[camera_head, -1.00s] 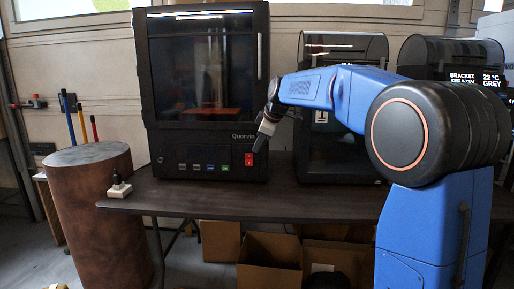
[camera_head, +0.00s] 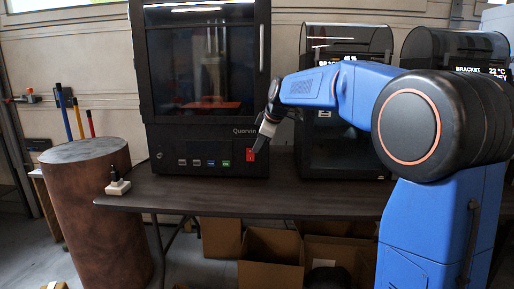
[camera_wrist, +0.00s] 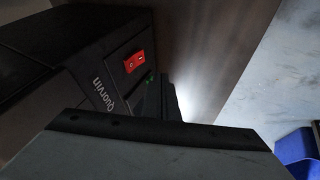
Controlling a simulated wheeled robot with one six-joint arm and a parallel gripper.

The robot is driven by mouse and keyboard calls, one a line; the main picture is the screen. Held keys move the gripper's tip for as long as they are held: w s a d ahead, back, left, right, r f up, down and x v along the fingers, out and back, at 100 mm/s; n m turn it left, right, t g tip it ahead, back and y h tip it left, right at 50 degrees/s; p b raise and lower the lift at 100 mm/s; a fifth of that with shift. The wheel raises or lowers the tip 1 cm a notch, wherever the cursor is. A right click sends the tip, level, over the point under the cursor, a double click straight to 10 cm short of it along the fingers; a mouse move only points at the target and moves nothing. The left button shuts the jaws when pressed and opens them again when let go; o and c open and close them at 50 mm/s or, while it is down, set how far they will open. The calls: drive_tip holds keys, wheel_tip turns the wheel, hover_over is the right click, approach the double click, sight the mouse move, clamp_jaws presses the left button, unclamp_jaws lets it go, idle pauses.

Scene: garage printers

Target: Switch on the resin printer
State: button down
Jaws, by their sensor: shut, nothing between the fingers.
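The resin printer (camera_head: 200,135), a tall black cabinet with a dark window and the name Quorvin, stands on the table. Its red rocker switch (camera_head: 250,156) is at the lower right of the front. The switch also shows in the wrist view (camera_wrist: 134,62), upper left of my fingers. My gripper (camera_head: 256,148) is shut and empty, with its tip at the switch's upper right edge in the head view. I cannot tell whether it touches. In the wrist view, my dark fingers (camera_wrist: 160,98) point toward the panel beside the switch. The switch's on or off position is unclear.
Small buttons, one green (camera_head: 226,163), line the panel left of the switch. Two other black printers (camera_head: 345,150) stand to the right. Cardboard boxes (camera_head: 270,245) lie underneath.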

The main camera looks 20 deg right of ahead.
sight(250, 155)
drive_tip(key=w+f, duration=0.7)
drive_tip(key=w, duration=0.1)
drive_tip(key=shift+a, duration=0.2)
drive_tip(key=shift+w+d+f, duration=0.1)
drive_tip(key=shift+w+f, duration=0.05)
drive_tip(key=shift+w, duration=0.1)
idle(0.5)
